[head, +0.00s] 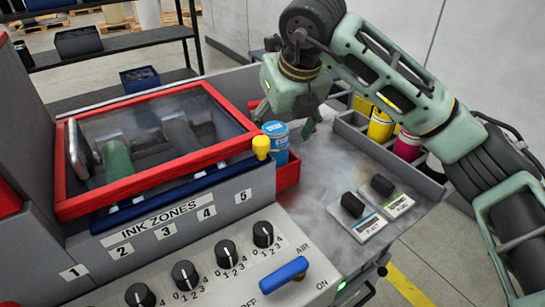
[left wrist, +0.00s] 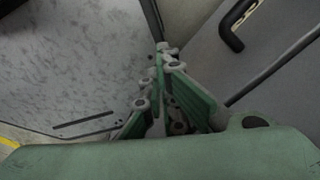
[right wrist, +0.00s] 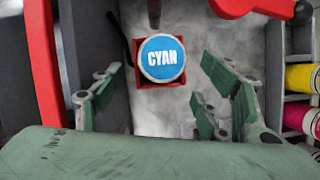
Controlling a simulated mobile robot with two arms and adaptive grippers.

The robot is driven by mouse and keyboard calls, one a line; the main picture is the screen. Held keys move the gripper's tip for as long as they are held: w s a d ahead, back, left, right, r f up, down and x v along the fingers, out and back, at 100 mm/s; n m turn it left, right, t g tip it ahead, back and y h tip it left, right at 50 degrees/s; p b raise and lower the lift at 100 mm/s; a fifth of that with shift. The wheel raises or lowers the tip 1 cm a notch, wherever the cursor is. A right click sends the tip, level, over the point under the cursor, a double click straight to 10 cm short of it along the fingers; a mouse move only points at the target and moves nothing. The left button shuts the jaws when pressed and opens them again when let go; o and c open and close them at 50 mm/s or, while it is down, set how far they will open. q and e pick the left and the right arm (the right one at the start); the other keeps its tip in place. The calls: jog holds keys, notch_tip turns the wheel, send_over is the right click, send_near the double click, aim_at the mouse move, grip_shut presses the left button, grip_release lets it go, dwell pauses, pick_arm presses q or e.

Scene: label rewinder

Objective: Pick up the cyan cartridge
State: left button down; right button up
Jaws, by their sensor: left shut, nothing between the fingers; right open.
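The cyan cartridge (head: 276,143) stands upright in a small red holder (head: 289,172) beside the red-framed cover in the head view. In the right wrist view its round blue lid (right wrist: 162,58) reads CYAN, with the red holder's rim (right wrist: 136,50) around it. My right gripper (head: 292,125) is near the cartridge in the head view, its fingers partly hidden. In the right wrist view the open fingers (right wrist: 160,100) are spread to either side, with the cartridge ahead between them and not gripped. My left gripper (left wrist: 165,105) is shut and empty over a grey surface, away from the cartridge.
A rack (head: 345,131) at the right holds yellow (head: 381,124) and magenta (head: 407,145) cartridges. The red-framed cover (head: 180,165) and a yellow knob (head: 261,146) are close on the cartridge's left. The grey top (head: 322,170) between holder and rack is clear.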

aim_at(274, 141)
jog(key=shift+x, duration=0.95)
jog(key=b+x, duration=0.1)
jog(key=x, duration=0.4)
jog(key=shift+w, duration=0.15)
jog(key=shift+c, duration=0.3)
jog(key=shift+c, duration=0.8)
jog(key=shift+r, duration=0.1)
jog(key=c, duration=1.4)
